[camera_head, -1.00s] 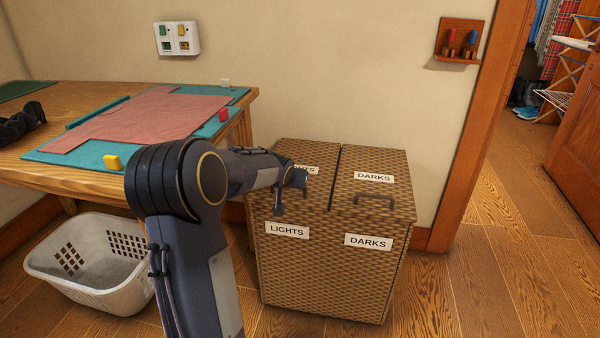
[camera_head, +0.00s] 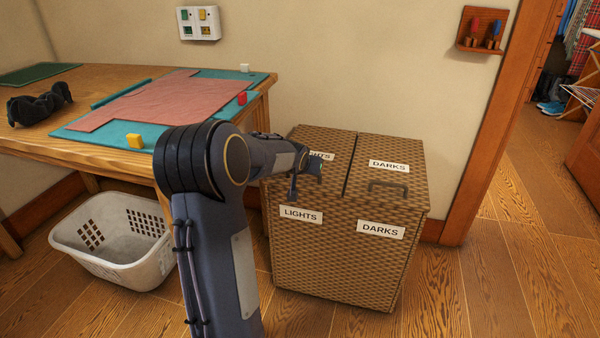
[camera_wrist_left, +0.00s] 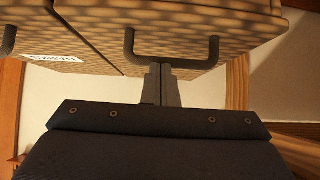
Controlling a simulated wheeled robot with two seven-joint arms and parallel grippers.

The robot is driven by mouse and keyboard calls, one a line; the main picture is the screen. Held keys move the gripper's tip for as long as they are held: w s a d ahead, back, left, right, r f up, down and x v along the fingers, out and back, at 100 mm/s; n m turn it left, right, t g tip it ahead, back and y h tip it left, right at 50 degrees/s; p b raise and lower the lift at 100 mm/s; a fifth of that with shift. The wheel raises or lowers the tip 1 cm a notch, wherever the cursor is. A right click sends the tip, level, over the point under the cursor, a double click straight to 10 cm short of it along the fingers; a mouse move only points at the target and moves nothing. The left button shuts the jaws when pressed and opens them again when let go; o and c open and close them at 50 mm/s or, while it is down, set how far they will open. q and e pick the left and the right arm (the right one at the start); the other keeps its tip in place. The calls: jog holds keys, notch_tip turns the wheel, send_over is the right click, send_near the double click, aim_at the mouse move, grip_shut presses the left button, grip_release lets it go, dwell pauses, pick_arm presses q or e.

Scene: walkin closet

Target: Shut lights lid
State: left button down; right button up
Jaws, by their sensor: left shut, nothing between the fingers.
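A woven hamper has two lids on top. The lights lid (camera_head: 321,141), at the left, lies down level with the darks lid (camera_head: 396,150) beside it. Its label is partly hidden by my left arm. My left gripper (camera_head: 294,187) is at the front of the lights lid, mostly hidden behind its own wrist in the head view. In the left wrist view its fingers (camera_wrist_left: 160,84) are shut with nothing between them, close to the dark lid handle (camera_wrist_left: 172,63). I cannot tell whether they touch it. My right gripper is not in view.
A white laundry basket (camera_head: 117,265) stands on the floor left of the hamper. A wooden table (camera_head: 60,144) with cloths is behind it. A door frame (camera_head: 497,130) is at the right. The wooden floor right of the hamper is clear.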

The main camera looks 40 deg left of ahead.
pick_arm(q)
jog(key=r, duration=0.1)
jog(key=r+p, duration=0.2)
jog(key=shift+w+a+r, duration=0.2)
jog(key=shift+w+a, duration=0.05)
jog(key=s+d+f+b, duration=0.1)
jog(key=s+d, duration=0.4)
jog(key=s, duration=0.3)
jog(key=shift+s+b, duration=0.25)
jog(key=shift+b, duration=0.05)
jog(key=s+d+f+m+g+h, duration=0.15)
jog(key=s+d+h, duration=0.25)
jog(key=s+d, duration=0.85)
jog(key=s+d+r+m+g+h, duration=0.15)
jog(key=s+d+h, duration=0.25)
jog(key=s+d, duration=0.9)
jog(key=w+d+r+p, duration=0.1)
jog(key=r+p, duration=1.5)
jog(key=p, duration=0.1)
jog(key=w+d+r+p, duration=0.2)
jog(key=r+p, duration=1.4)
jog(key=shift+d+r+m+h+p, duration=0.2)
jog(key=shift+r+m+h+p, duration=0.1)
jog(key=shift+r+m+p, duration=0.1)
